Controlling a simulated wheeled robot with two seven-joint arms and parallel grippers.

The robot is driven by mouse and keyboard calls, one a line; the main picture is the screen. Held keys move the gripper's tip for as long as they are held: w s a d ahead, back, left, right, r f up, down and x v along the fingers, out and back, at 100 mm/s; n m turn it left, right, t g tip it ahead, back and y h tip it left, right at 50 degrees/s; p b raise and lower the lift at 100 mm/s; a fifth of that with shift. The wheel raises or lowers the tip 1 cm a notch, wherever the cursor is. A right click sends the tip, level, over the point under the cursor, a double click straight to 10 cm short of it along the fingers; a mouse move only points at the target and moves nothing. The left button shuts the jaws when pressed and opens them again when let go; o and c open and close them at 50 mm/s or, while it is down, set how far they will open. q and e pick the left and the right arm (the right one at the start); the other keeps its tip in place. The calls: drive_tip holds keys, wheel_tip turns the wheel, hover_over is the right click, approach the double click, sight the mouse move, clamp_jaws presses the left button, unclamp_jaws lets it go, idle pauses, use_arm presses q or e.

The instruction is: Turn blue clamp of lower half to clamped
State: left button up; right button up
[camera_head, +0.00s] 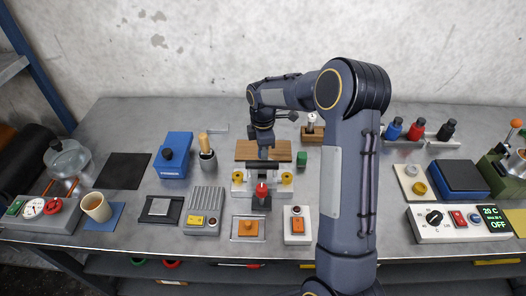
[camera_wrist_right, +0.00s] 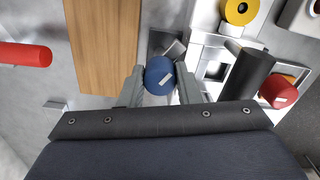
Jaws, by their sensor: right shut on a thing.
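My right gripper (camera_head: 264,152) reaches down over the metal fixture in the middle of the bench. In the right wrist view my right gripper (camera_wrist_right: 160,82) is shut on the blue clamp knob (camera_wrist_right: 159,75), one finger on each side. The blue knob is not clearly visible in the head view, where the gripper covers that spot. A red clamp knob (camera_head: 261,190) is at the front of the fixture (camera_head: 249,187); it also shows in the wrist view (camera_wrist_right: 279,92). A black cylinder (camera_wrist_right: 248,75) lies between the knobs. My left gripper is not in view.
A wooden board (camera_head: 243,150) lies behind the fixture, close to the gripper. Yellow knobs (camera_head: 238,177) flank the cylinder.

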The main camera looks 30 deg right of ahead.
drive_tip(key=m+b, duration=0.1)
drive_tip(key=m, duration=0.4)
drive_tip(key=shift+m, duration=0.3)
drive_tip(key=m+b, duration=0.1)
drive_tip(key=m, duration=0.4)
drive_tip(key=shift+m, duration=0.4)
drive_tip(key=o, duration=1)
drive_tip(key=shift+r, duration=0.1)
wheel_tip(320, 180, up, 8)
drive_tip(key=shift+f+b, duration=0.25)
drive_tip(key=shift+b, duration=0.05)
drive_tip(key=shift+r, duration=0.1)
